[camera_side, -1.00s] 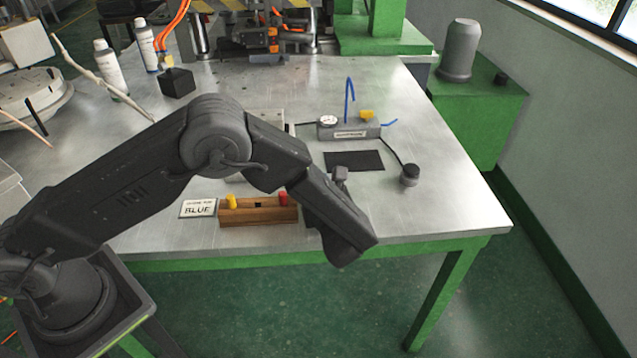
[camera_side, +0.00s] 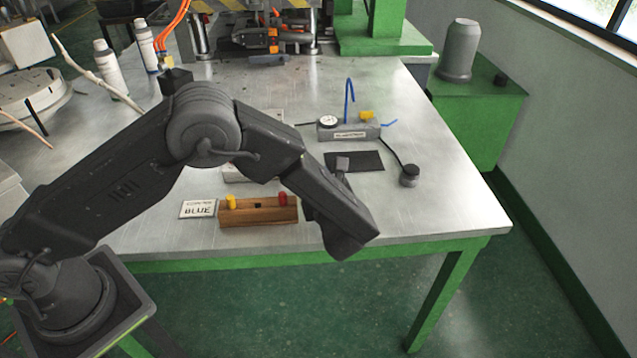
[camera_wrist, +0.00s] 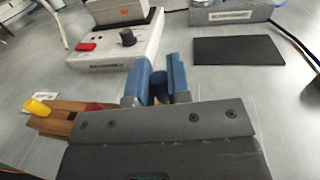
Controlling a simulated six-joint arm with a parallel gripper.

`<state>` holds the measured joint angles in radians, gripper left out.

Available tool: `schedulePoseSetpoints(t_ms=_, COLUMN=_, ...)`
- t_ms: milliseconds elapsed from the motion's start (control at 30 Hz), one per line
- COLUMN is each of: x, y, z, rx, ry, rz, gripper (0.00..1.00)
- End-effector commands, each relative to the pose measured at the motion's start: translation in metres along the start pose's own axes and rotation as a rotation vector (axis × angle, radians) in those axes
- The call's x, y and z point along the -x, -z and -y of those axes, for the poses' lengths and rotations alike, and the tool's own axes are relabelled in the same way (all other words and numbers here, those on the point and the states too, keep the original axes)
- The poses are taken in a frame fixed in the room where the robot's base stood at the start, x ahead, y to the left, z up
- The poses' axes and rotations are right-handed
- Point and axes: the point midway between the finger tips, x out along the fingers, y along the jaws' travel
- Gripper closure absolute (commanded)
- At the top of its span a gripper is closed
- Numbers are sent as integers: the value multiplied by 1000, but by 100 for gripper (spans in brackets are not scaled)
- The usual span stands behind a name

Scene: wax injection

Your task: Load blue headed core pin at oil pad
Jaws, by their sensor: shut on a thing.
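My gripper (camera_wrist: 157,88) is shut on the blue headed core pin (camera_wrist: 159,86), which shows as a dark blue piece between its two blue fingers in the wrist view. The pin's lower part is hidden. The flat black oil pad (camera_wrist: 238,51) lies ahead and to the right of the fingers in the wrist view. In the side view the oil pad (camera_side: 366,161) lies bare on the table, with the end of my arm in front of its left part. The wooden pin holder (camera_side: 258,213) holds a yellow headed pin (camera_side: 231,202) and a red headed pin (camera_side: 282,199), with a dark empty hole between.
A card reading BLUE (camera_side: 198,209) lies left of the holder. A grey gauge block (camera_side: 350,132) with blue tubing stands behind the pad, and a black knob (camera_side: 409,176) is to its right. A white control box (camera_wrist: 117,44) stands ahead of my gripper. The right front table is clear.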

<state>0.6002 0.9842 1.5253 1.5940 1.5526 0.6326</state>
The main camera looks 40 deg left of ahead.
Motion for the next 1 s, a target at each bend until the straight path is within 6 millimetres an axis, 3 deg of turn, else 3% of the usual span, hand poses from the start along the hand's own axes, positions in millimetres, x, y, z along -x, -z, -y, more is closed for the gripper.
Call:
schedulePoseSetpoints(t_ms=533, x=0, y=-42, z=0, rx=1, ry=0, rz=0, gripper=100)
schedulePoseSetpoints(t_ms=1000, x=0, y=-46, z=0, rx=0, ry=0, rz=0, gripper=100)
